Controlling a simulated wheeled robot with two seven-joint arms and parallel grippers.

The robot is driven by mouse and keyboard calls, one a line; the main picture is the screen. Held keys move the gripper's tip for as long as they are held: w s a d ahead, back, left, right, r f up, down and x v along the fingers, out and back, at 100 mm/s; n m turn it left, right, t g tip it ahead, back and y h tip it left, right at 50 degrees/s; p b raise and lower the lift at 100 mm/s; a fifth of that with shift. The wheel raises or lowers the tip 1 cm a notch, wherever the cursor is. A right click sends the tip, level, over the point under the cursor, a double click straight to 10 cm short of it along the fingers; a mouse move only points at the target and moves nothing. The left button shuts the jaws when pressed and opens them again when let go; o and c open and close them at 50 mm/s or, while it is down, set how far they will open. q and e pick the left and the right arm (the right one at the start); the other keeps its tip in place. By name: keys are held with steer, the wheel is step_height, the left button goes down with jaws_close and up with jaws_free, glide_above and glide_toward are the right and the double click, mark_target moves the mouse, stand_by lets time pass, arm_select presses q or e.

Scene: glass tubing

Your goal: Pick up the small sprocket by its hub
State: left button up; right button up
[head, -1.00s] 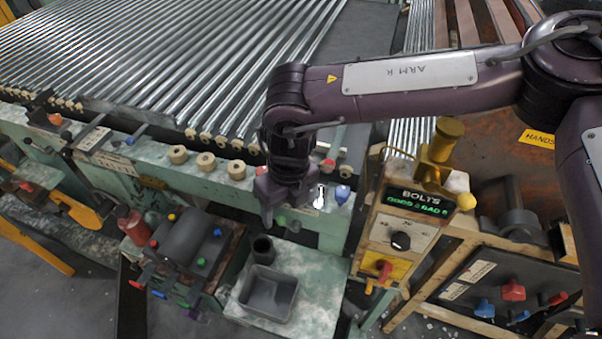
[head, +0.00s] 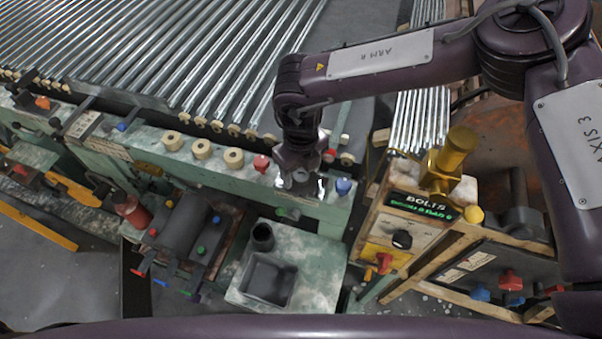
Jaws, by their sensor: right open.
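My right gripper (head: 300,183) reaches down over the green machine rail (head: 225,180), with its jaws open. A small bright metal piece (head: 322,187) shows at the right side of the jaws, partly hidden by them. It may be the small sprocket, but its teeth and hub are too small to make out. I cannot tell whether the gripper touches it. My left gripper is not in view.
A red knob (head: 261,163) and a blue knob (head: 343,186) flank the gripper on the rail. Rows of tubes (head: 180,50) lie behind. A grey tray (head: 267,281) and dark cup (head: 262,236) stand in front. The BOLTS box (head: 400,225) stands at right.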

steer(key=shift+f, duration=0.15)
steer(key=c, duration=0.9)
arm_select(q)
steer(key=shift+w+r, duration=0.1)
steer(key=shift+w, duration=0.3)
arm_select(e)
steer(key=c, duration=0.3)
steer(key=shift+c, duration=0.2)
